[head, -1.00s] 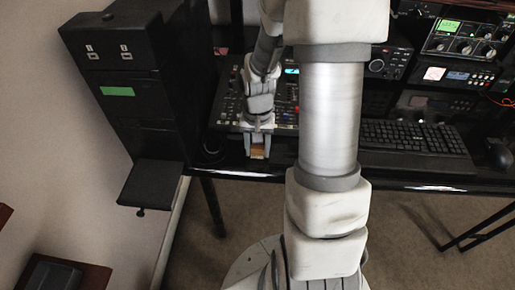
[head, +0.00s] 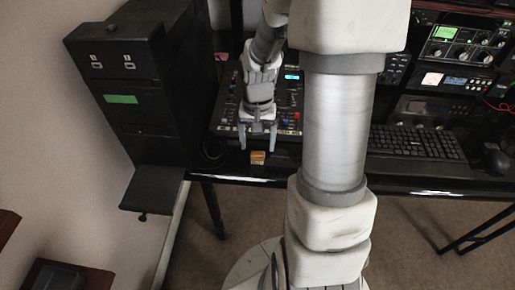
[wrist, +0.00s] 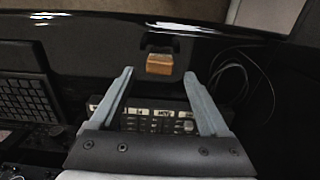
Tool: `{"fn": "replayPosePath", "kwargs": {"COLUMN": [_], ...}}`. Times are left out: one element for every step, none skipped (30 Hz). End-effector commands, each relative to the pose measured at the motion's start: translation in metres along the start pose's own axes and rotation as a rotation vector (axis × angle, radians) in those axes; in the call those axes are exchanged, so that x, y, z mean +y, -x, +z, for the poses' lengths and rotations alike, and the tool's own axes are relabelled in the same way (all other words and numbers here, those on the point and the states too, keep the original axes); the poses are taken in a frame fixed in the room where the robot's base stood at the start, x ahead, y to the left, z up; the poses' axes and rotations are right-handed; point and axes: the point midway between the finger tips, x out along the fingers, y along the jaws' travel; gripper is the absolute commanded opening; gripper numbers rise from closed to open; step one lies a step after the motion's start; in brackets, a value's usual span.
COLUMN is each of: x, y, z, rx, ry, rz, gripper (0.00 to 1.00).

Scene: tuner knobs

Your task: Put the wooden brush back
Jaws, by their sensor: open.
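The wooden brush (head: 257,157) is a small light-brown block on the black desk (head: 228,170), near its front edge. In the wrist view the brush (wrist: 159,64) lies beyond my fingertips, with a dark part on its far side. My gripper (head: 258,148) is open and empty, with its fingers on the mixer side of the brush and apart from it. In the wrist view my gripper (wrist: 158,78) shows its two grey fingers spread wide, with the brush roughly between their lines.
A mixer panel (head: 232,108) with knobs stands behind the brush. A keyboard (head: 415,143) and mouse (head: 494,158) lie to the right. Looped black cables (wrist: 250,72) lie beside the brush. A tall black cabinet (head: 140,85) stands at the left. Radio gear (head: 460,45) is stacked at the back right.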

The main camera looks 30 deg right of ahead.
Motion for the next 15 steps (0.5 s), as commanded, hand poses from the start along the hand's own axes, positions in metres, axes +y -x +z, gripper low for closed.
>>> {"fn": "replayPosePath", "kwargs": {"x": [0.0, 0.0, 0.0, 0.0, 0.0, 0.0, 0.0, 0.0, -0.001, -0.001, -0.001, -0.001, -0.001, 0.0, 0.0], "y": [0.016, 0.022, 0.031, 0.036, 0.041, 0.048, 0.051, 0.055, 0.059, 0.062, 0.064, 0.066, 0.067, 0.068, 0.068], "z": [-0.001, -0.001, -0.001, -0.001, -0.001, -0.001, 0.0, -0.001, -0.001, 0.0, 0.0, 0.0, 0.0, 0.0, 0.0], "rx": [0.005, 0.005, 0.005, 0.004, 0.004, 0.004, 0.002, 0.002, 0.003, 0.002, 0.002, 0.001, 0.001, 0.001, 0.0], "ry": [0.0, 0.0, 0.001, 0.001, 0.001, 0.0, 0.0, 0.0, 0.001, 0.001, 0.001, 0.001, 0.001, 0.002, 0.002], "rz": [-0.002, -0.001, -0.001, -0.001, -0.001, -0.001, -0.001, -0.001, -0.001, -0.001, -0.001, -0.001, -0.001, -0.001, -0.001], "gripper": [0.79, 0.79, 0.79, 0.79, 0.79, 0.79, 0.79, 0.79, 0.79, 0.79, 0.79, 0.79, 0.79, 0.79, 0.79]}}
